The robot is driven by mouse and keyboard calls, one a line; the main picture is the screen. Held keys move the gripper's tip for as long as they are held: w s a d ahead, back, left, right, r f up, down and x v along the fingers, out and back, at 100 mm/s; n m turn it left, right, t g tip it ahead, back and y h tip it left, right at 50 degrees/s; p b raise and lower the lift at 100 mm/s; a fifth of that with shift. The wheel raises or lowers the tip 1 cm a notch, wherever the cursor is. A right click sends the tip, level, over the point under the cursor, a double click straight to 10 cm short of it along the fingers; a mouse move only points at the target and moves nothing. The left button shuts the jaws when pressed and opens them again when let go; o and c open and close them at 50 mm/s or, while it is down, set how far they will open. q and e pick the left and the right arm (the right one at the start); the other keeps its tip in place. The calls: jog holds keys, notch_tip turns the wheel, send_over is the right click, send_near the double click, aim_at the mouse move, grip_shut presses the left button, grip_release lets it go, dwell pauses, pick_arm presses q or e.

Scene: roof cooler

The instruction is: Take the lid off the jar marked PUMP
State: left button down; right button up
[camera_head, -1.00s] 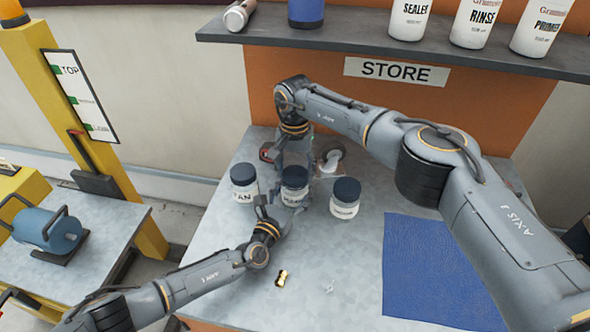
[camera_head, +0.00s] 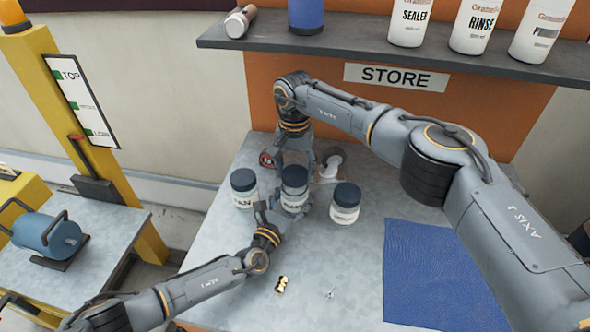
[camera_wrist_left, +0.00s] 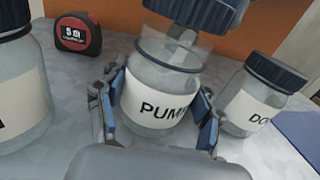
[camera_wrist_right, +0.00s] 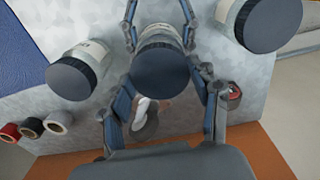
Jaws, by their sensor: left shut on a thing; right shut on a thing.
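The jar marked PUMP (camera_wrist_left: 158,108) is clear glass with a white label and stands upright on the grey table. In the head view the jar (camera_head: 294,202) is the middle one of three. My left gripper (camera_wrist_left: 160,100) is shut around its body. The dark blue lid (camera_wrist_left: 195,12) is above the jar mouth in the left wrist view, with a gap between them and the glass rim showing. My right gripper (camera_wrist_right: 160,75) is shut on the lid (camera_wrist_right: 160,68) from above. In the head view the lid (camera_head: 294,176) hides the jar mouth.
Lidded jars stand close on either side, one at left (camera_head: 243,190) and one at right (camera_head: 345,205). A red tape measure (camera_wrist_left: 75,34) lies behind. A brass piece (camera_head: 282,285) lies in front. A blue mat (camera_head: 430,275) covers the right; bare table lies in front.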

aim_at(295, 173)
jog(key=shift+r, duration=2.05)
pick_arm(q)
jog(key=shift+c, duration=0.8)
grip_release()
jog(key=shift+s, duration=0.1)
jog(key=v, duration=1.1)
jog(key=shift+a, duration=0.1)
jog(key=shift+s+a+r, duration=0.1)
jog(key=shift+s+a, duration=0.1)
jog(key=shift+s, duration=0.15)
